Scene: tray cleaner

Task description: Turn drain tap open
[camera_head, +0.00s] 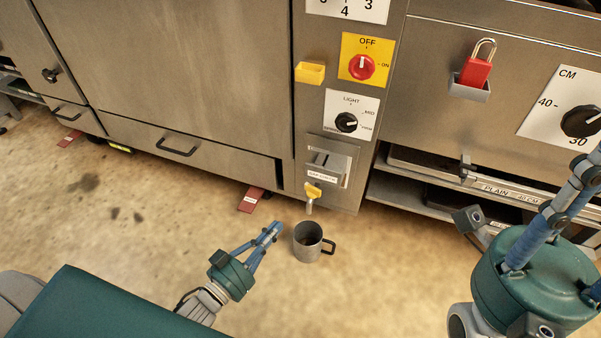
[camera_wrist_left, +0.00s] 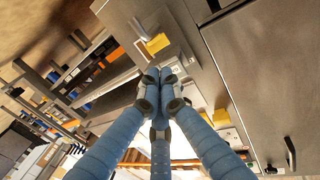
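The drain tap has a yellow handle (camera_head: 314,191) over a short metal spout, low on the front of the steel machine. In the left wrist view, what looks like the yellow tap handle (camera_wrist_left: 157,44) is just beyond my fingertips. A grey mug (camera_head: 307,248) stands upright on the floor below the spout, handle to the right. My left gripper (camera_head: 272,231) has its blue fingers drawn together, left of the mug and below the tap, apart from both. Nothing shows between its fingers. My right gripper (camera_head: 528,200) has its fingers spread at the right edge, partly cut off.
Above the tap are a LIGHT knob (camera_head: 346,122), a red OFF/ON knob (camera_head: 362,67) and a yellow holder (camera_head: 310,72). A drawer handle (camera_head: 177,147) sticks out at left. Shelves with trays (camera_head: 425,170) stand at right.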

